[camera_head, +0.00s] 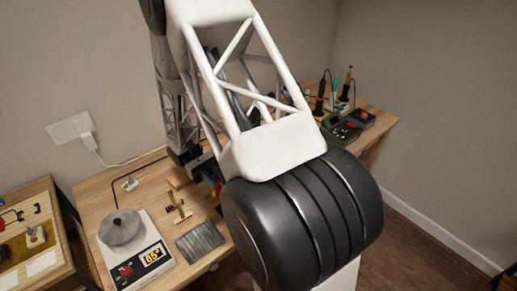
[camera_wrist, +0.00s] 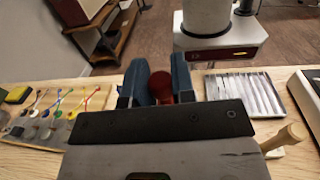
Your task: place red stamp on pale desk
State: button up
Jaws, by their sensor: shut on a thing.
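In the wrist view my gripper (camera_wrist: 160,78) has its two blue-grey fingers closed on a red, rounded thing, which I take for the red stamp (camera_wrist: 161,86). Only its top part shows; the dark gripper body hides the rest. The pale wooden desk (camera_wrist: 130,155) lies around and below the gripper, and it also shows in the head view (camera_head: 96,196). I cannot tell whether the stamp touches the desk. In the head view my arm hides most of the gripper.
A soldering station (camera_head: 342,130) stands at the far right. A board with coloured wires (camera_wrist: 60,125) lies left in the wrist view.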

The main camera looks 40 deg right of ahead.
jog(key=s+d+f+n+t+h, duration=0.1)
jog(key=d+n+t+h, duration=0.4)
jog(key=d, duration=0.5)
jog(key=s+d+f+n+t+h, duration=0.1)
jog(key=d+n+t+h, duration=0.4)
jog(key=d, duration=0.6)
jog(key=s+d+f+n+t+h, duration=0.1)
jog(key=d+n+t+h, duration=0.4)
jog(key=d, duration=0.6)
jog(key=shift+d+h, duration=0.1)
jog(key=shift+h, duration=0.4)
jog(key=shift+w+d+f+n+t, duration=0.1)
jog(key=shift+d+f+n+t, duration=0.1)
jog(key=shift+d+n+t, duration=0.4)
jog(key=shift+w+d+f+n+t, duration=0.1)
jog(key=shift+d+f+n+t, duration=0.15)
jog(key=shift+t, duration=0.65)
jog(key=shift+r, duration=0.1)
jog(key=w+d, duration=0.3)
jog(key=w+d+f, duration=0.1)
jog(key=w+d, duration=0.7)
jog(key=shift+w+f, duration=0.25)
jog(key=shift+f, duration=1.75)
jog(key=shift+f, duration=0.15)
